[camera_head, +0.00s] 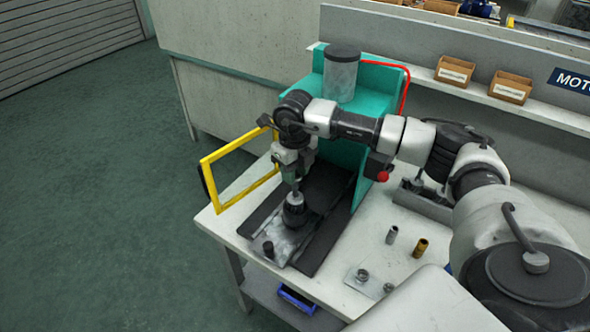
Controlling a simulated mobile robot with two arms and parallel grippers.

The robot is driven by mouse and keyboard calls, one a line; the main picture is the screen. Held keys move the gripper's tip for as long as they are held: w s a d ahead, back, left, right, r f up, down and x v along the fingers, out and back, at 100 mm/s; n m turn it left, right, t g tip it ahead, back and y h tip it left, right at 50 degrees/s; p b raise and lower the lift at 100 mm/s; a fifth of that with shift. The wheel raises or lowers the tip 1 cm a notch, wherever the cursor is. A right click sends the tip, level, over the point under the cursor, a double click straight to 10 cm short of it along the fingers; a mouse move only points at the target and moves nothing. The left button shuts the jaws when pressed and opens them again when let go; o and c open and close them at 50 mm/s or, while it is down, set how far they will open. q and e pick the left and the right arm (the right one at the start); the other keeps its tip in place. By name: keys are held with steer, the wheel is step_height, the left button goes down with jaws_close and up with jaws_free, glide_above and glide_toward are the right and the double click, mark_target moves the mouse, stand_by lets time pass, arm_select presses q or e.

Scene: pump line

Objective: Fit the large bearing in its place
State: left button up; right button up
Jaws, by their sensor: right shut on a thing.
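My right gripper (294,187) points down at the teal press (367,120) and is shut on the narrow top of a dark round part (295,213). The dark part is over or on a grey metal block (277,243) on the press bed; I cannot tell if they touch. Two small ring-like parts, a left one (362,274) and a right one (388,288), are on a light plate (352,283) at the bench front. I cannot tell which part is the large bearing. My left gripper is not in view.
A yellow guard frame (207,180) stands open at the press's left. A silver sleeve (391,235) and a brass sleeve (420,248) stand on the bench to the right. A small dark cylinder (268,249) stands at the block's front. A grey rack (420,203) lies behind the sleeves.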

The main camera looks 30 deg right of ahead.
mark_target(295, 195)
steer(key=shift+f, duration=0.2)
steer(key=shift+f+b, duration=1.65)
steer(key=shift+f, duration=0.35)
steer(key=o, duration=1)
steer(key=shift+r, duration=0.15)
steer(key=shift+r+p, duration=1.7)
steer(key=shift+r, duration=0.75)
steer(key=shift+f, duration=0.1)
